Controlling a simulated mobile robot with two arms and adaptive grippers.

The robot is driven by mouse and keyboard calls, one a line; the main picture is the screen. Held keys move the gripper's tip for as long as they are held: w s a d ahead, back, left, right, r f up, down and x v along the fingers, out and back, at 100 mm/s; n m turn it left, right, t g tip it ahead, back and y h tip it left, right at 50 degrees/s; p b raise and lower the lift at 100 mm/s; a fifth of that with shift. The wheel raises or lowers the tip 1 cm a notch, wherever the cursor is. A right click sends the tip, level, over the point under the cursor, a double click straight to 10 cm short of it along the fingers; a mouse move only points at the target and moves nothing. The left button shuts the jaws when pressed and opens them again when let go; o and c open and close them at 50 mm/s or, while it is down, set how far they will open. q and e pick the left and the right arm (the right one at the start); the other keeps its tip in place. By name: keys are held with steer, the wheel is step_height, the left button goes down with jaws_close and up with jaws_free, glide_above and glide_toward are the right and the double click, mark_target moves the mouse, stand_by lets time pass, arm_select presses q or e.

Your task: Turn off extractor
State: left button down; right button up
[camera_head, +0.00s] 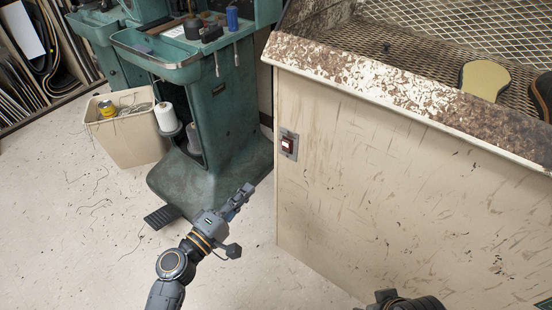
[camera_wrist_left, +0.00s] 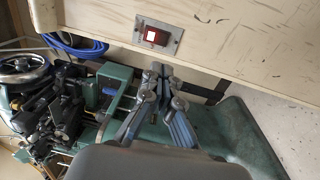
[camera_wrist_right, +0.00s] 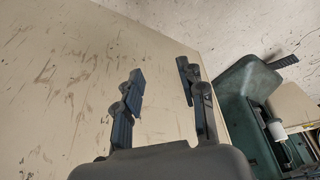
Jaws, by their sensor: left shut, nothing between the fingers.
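The extractor (camera_head: 390,200) is a worn beige cabinet with a mesh top on the right. Its switch (camera_head: 288,145) is a small rocker on a metal plate near the cabinet's left edge. In the left wrist view the switch (camera_wrist_left: 156,36) shows a red part and a bright white part. My left gripper (camera_head: 248,188) is shut and empty, below and left of the switch in the head view and apart from it. Its closed fingertips (camera_wrist_left: 160,72) show below the switch plate. My right gripper (camera_wrist_right: 160,72) is open and empty by the beige panel.
A green stitching machine (camera_head: 215,110) with a foot pedal (camera_head: 162,217) stands left of the cabinet. A beige bin (camera_head: 125,130) stands beside it. Shoe soles (camera_head: 484,79) lie on the mesh. The speckled floor (camera_head: 70,240) at lower left is mostly clear.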

arm_select(q)
steer(key=shift+w+r, duration=0.1)
steer(key=shift+r, duration=0.6)
arm_select(e)
steer(key=shift+s+r, duration=0.1)
steer(key=shift+r, duration=0.2)
arm_select(q)
steer(key=p, duration=0.1)
glide_toward(286, 144)
steer(key=x, duration=0.5)
steer(key=shift+w+d+f, duration=0.1)
steer(key=shift+w+f, duration=0.2)
steer(key=shift+w+d, duration=0.45)
steer(key=shift+w, duration=0.1)
arm_select(e)
steer(key=shift+x, duration=1.4)
arm_select(q)
steer(key=shift+r, duration=0.15)
arm_select(e)
steer(key=shift+a+r, duration=0.1)
steer(key=shift+a, duration=0.05)
